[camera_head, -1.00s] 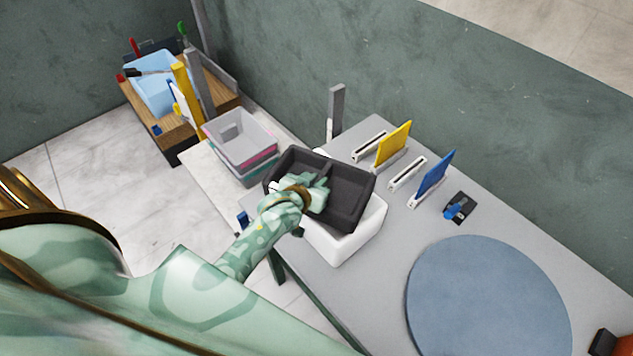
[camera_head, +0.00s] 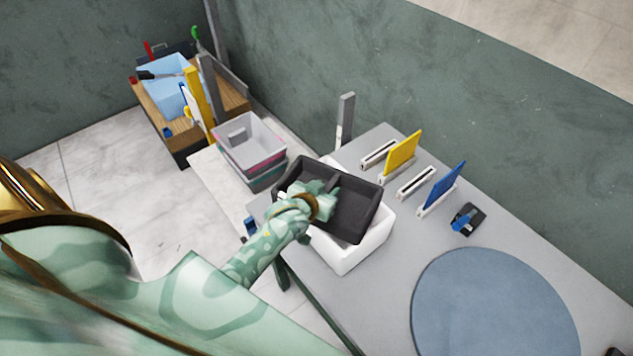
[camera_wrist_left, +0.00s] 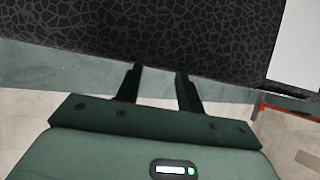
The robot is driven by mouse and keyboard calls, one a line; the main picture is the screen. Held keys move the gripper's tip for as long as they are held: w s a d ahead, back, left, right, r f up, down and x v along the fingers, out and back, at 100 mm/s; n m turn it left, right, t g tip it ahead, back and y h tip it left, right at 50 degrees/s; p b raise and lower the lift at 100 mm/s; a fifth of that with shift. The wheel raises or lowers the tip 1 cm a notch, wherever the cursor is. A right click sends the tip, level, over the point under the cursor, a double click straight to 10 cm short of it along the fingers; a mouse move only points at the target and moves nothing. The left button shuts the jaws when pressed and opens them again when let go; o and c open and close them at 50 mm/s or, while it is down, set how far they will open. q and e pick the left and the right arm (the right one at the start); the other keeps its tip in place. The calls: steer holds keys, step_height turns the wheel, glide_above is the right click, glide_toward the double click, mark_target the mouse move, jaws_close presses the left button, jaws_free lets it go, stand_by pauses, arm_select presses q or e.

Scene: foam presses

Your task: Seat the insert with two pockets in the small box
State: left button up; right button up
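The black insert with two pockets (camera_head: 358,210) is over the small white box (camera_head: 350,255) in the head view. It looks tilted and offset up and left, covering most of the box's opening. I cannot tell how far it is inside. My left gripper (camera_head: 327,192) reaches over its near left part and appears shut on it, at or near the divider. In the left wrist view, the two dark fingers (camera_wrist_left: 158,84) run up to the insert's dark, crackle-patterned surface (camera_wrist_left: 150,30); their tips are hidden against it. My right gripper is out of view.
Stacked grey bins (camera_head: 250,150) stand left of the box. Yellow (camera_head: 401,152) and blue (camera_head: 442,187) panels stand in white slotted holders behind and right. A small black-and-blue item (camera_head: 467,219) and a round blue mat (camera_head: 495,310) lie right on the grey table.

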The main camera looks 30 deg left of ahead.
arm_select(q)
steer(key=a+p+v, duration=0.1)
steer(key=p+v, duration=0.1)
steer(key=v, duration=1)
steer(key=s+d+f+m+g, duration=0.15)
steer(key=s+f, duration=0.25)
steer(key=f, duration=0.4)
steer(key=s+d+f+g, duration=0.1)
steer(key=s+f+g, duration=0.15)
steer(key=f, duration=0.45)
steer(key=s+d+f+m+g, duration=0.1)
steer(key=s+f, duration=0.3)
steer(key=f, duration=0.4)
steer(key=s+f+g, duration=0.2)
steer(key=s+f, duration=0.2)
steer(key=s, duration=0.3)
steer(key=s+a+f+m+g, duration=0.1)
steer(key=s+f, duration=0.3)
steer(key=s, duration=0.4)
steer(key=s+f+m+g, duration=0.1)
steer(key=s+f, duration=0.3)
steer(key=s, duration=0.4)
steer(key=shift+a+f+g+h, duration=0.3)
steer(key=shift+a+f+g, duration=0.05)
steer(key=shift+g, duration=0.55)
